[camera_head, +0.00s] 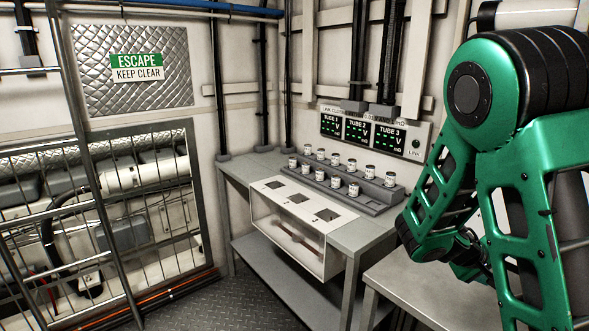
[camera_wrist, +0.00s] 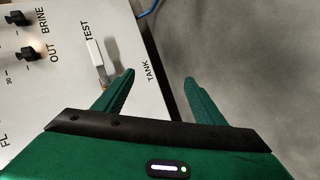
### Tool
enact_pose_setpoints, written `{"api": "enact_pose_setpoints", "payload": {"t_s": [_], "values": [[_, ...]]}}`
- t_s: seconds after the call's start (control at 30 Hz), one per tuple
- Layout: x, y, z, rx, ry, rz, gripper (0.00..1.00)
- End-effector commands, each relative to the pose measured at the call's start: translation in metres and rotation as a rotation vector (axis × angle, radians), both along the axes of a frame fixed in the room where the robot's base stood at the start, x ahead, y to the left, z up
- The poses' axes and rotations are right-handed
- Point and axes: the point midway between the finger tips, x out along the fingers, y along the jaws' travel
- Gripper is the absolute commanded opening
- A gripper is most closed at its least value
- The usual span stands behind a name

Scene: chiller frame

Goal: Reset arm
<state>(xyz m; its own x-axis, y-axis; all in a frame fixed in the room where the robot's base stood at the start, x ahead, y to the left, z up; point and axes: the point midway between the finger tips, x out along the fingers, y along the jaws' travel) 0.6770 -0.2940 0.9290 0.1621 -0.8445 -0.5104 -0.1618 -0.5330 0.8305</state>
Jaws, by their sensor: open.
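My green arm (camera_head: 520,130) is bent at the right side of the head view. Its far end is low and partly hidden behind its own links, so the gripper's fingers cannot be made out there. In the wrist view my gripper (camera_wrist: 158,88) has its two green fingers wide apart with nothing between them. The left finger is over the edge of a white panel (camera_wrist: 60,90) marked BRINE, OUT, TEST and TANK. A white lever (camera_wrist: 97,62) on the panel is just beyond the left fingertip. I cannot tell whether they touch.
A grey bench (camera_head: 360,236) holds a rack (camera_head: 342,183) of several small jars and a clear-fronted box (camera_head: 288,244) with square openings. A tube display (camera_head: 362,131) hangs behind. A second table (camera_head: 430,290) is below my arm. Barred piping fills the left. Patterned floor (camera_head: 240,300) is open.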

Motion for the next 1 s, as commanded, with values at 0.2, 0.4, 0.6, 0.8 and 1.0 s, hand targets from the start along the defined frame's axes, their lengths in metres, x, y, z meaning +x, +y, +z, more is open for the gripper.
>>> {"api": "enact_pose_setpoints", "payload": {"t_s": [0.2,0.4,0.6,0.8,1.0], "values": [[-0.071,-0.003,-0.01,0.294,-0.025,-0.204,0.64],[-0.125,0.017,-0.008,0.539,-0.044,-0.333,0.64],[-0.174,0.05,0.006,0.757,-0.057,-0.41,0.64],[-0.219,0.086,0.027,0.932,-0.061,-0.443,0.64],[-0.25,0.113,0.041,1.027,-0.053,-0.444,0.64]]}}
